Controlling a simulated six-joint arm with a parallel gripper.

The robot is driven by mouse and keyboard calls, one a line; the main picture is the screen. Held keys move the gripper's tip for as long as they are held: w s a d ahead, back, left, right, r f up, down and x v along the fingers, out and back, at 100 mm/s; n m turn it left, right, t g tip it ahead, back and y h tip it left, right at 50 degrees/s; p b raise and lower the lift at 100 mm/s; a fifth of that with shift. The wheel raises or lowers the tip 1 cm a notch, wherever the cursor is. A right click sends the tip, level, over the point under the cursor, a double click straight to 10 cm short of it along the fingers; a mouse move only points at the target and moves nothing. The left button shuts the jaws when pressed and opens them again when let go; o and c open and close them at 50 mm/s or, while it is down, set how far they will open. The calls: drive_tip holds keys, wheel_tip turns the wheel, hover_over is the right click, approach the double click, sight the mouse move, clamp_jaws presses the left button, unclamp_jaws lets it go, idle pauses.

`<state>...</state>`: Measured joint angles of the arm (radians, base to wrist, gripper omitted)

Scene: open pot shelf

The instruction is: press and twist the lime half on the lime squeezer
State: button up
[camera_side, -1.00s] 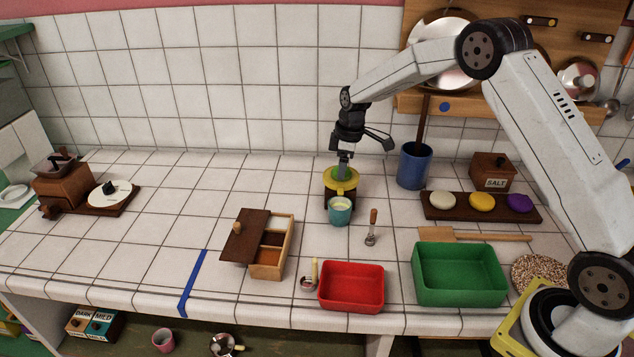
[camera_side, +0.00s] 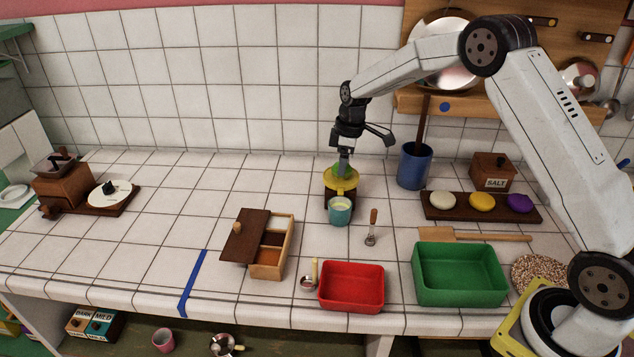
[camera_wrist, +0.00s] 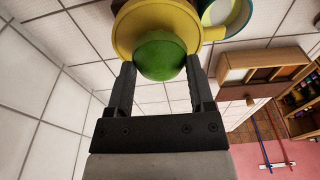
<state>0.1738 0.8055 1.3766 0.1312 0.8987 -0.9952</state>
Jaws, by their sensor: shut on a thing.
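The green lime half (camera_wrist: 160,57) sits dome outward over the yellow lime squeezer (camera_wrist: 128,35) in the wrist view. In the side view the lime half (camera_side: 338,168) shows as a bit of green above the squeezer (camera_side: 341,187), which rests on a dark stand. My gripper (camera_wrist: 158,80) points down at the squeezer and is shut on the lime half, one finger on each side. It also shows in the side view (camera_side: 344,160). A teal cup (camera_side: 340,213) with pale contents stands in front, under the spout. The lime's cut face is hidden.
A blue pot (camera_side: 414,168) with a dark handle stands to the right. A wooden box (camera_side: 286,245), a small spoon (camera_side: 371,232), a red tray (camera_side: 351,291) and a green tray (camera_side: 459,276) lie nearer the front.

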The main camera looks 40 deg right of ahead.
drive_tip(key=shift+r, duration=2.4)
